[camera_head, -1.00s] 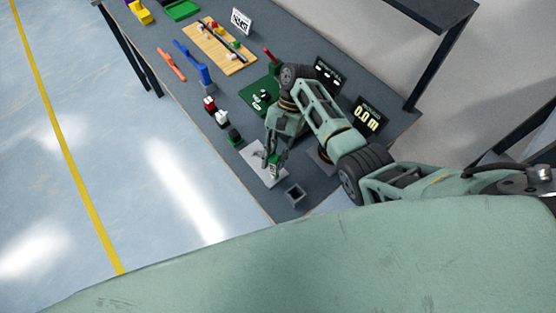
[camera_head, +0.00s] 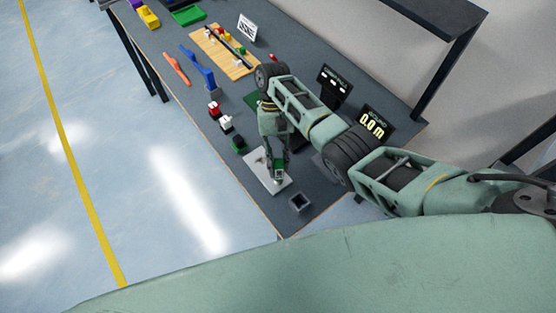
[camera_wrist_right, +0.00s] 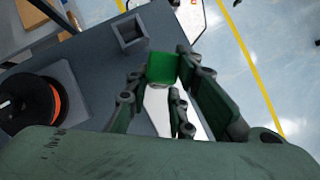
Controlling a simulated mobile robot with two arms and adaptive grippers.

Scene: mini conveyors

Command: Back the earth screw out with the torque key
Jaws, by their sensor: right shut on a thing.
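My right gripper (camera_head: 278,176) points down over a pale plate (camera_head: 260,184) on the bench. In the right wrist view, its fingers (camera_wrist_right: 165,80) are shut on a green block-like piece (camera_wrist_right: 162,68), which looks like the head of the torque key. The pale plate (camera_wrist_right: 158,104) shows below it. The green piece (camera_head: 278,165) also shows small between the fingers in the head view. The lower end of the key and the earth screw are hidden or too small to make out, so I cannot tell whether they touch. My left gripper is not in view.
An open square grey holder (camera_head: 300,202) stands beside the plate, near the bench corner. A dark green block (camera_head: 238,143), white block (camera_head: 226,123) and red block (camera_head: 214,109) line the front edge. A display (camera_head: 374,122) reading 0.0 stands behind my arm.

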